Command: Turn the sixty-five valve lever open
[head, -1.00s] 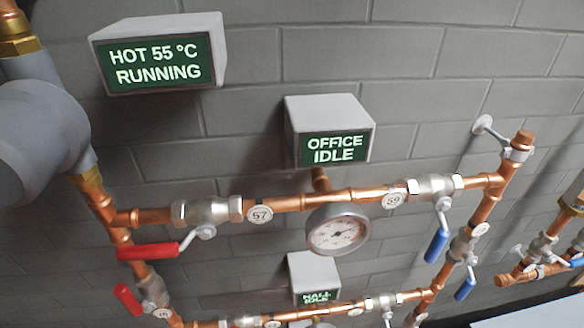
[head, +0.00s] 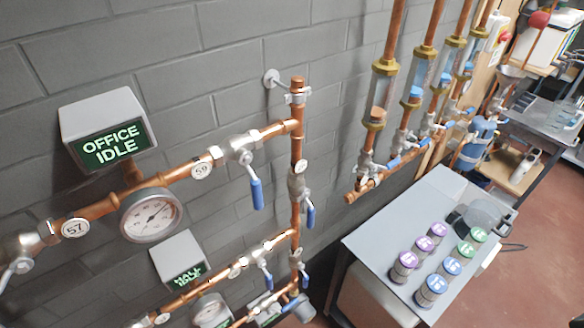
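No tag reading 65 can be made out in the head view. The valve (head: 241,149) beside tag 59 (head: 202,171) has a blue lever (head: 257,194) hanging down. A valve (head: 298,184) on the vertical pipe has a blue lever (head: 310,216) pointing down; its tag is too small to read. Lower valves with blue levers (head: 267,277) sit on the lower pipe, their tags unreadable. The valve (head: 30,244) by tag 57 (head: 75,228) is partly cut off at the left edge. Neither of my grippers is in view.
A grey sign (head: 107,128) reads OFFICE IDLE above a round gauge (head: 150,215). Several sight glasses (head: 382,95) on vertical pipes stand right of centre. A grey table (head: 385,235) with several coloured-lid jars (head: 403,266) stands at the right. Red floor (head: 545,255) shows beyond it.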

